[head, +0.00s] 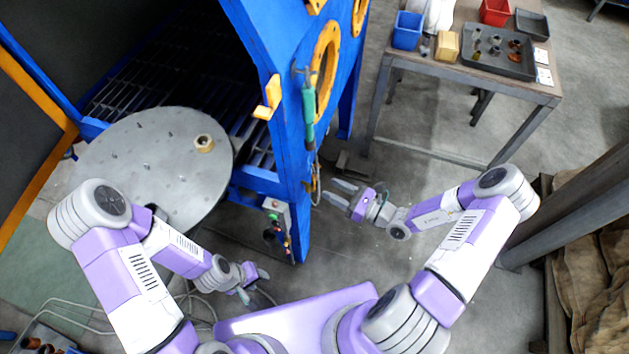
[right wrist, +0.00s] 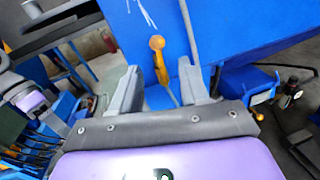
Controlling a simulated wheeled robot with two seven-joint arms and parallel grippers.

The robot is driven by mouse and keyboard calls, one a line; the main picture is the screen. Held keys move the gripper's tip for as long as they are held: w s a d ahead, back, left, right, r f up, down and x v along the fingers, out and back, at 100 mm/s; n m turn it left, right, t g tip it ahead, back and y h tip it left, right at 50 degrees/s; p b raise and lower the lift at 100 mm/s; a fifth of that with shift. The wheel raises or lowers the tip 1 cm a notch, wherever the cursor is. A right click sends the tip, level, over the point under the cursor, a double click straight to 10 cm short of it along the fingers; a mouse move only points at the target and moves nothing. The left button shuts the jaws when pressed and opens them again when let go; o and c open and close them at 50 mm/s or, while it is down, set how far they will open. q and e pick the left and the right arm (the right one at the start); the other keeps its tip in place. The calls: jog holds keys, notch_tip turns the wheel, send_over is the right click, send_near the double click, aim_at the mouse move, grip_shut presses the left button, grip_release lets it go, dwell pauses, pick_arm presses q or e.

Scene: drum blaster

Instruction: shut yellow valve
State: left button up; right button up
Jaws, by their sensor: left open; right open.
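The yellow valve handle (right wrist: 158,60) has a round knob end and stands against the blue panel in the right wrist view. It appears between the fingers of my open right gripper (right wrist: 158,68), beyond the fingertips, with no contact that I can make out. In the head view my right gripper (head: 331,190) is beside the blue cabinet's front corner, pointing left toward a small yellow part (head: 314,186) low on that corner. My left gripper (head: 256,285) is open and empty, low in front of the cabinet.
The blue blast cabinet (head: 283,140) stands open, with a round grey turntable (head: 130,165) at its left. A control box (head: 276,212) is below. A table (head: 455,75) with bins stands at the back right.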

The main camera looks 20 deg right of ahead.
aim_at(314, 180)
jog(key=b+x, duration=0.1)
jog(key=x, duration=0.6)
jog(key=shift+a, duration=0.1)
jog(key=shift+c, duration=0.2)
grip_shut()
